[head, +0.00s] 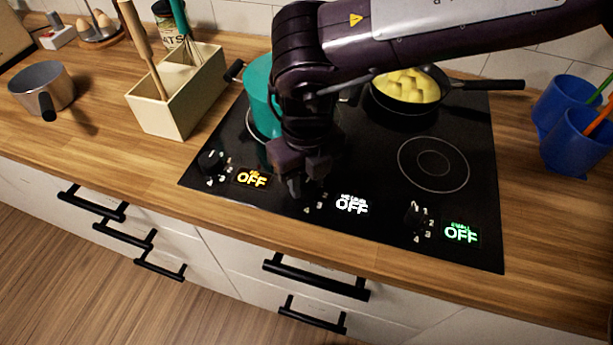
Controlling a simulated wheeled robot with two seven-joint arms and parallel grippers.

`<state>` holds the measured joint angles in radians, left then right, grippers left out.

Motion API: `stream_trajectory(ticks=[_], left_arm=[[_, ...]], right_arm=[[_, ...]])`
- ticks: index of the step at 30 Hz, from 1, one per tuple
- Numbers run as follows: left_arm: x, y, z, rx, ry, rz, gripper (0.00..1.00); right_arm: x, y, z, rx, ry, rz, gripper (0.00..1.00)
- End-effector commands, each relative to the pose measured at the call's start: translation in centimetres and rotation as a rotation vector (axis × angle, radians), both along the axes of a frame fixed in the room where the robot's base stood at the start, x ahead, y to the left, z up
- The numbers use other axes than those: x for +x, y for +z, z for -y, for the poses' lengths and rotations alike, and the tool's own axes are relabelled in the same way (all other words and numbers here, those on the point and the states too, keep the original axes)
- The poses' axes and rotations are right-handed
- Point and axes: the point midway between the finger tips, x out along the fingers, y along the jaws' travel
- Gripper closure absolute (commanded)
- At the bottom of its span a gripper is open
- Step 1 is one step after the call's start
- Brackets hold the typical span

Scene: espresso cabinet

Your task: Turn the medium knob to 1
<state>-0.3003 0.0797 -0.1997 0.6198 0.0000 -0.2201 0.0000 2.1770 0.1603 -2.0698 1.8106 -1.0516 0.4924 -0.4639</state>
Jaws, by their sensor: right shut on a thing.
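The black cooktop (385,215) has a row of knobs along its front edge. The medium knob is the middle one, mostly hidden behind my right gripper (295,190). Only a few of its dial numbers show beside the fingers. The medium display (352,204) next to it reads OFF in white. My right gripper points down and is shut on the medium knob. The left knob (211,162) has an orange display (252,178) reading OFF. The right knob (413,215) has a green display (461,232) reading OFF. My left gripper is out of view.
A teal pot (258,95) stands behind my right arm on the cooktop. A pan of yellow food (408,88) is at the back right. A utensil box (180,98) and a metal pot (42,88) stand left, blue cups (575,140) right. The front right burner is clear.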

Motion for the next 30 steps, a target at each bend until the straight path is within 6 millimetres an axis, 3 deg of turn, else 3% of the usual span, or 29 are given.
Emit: stream_trajectory(ticks=[18, 30], left_arm=[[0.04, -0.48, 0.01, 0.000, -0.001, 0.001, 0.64], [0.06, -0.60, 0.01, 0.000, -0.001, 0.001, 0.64]], right_arm=[[0.08, 0.01, -0.07, 0.002, -0.451, 0.000, 0.92], [0.11, 0.10, -0.12, 0.002, -0.553, 0.003, 0.92]])
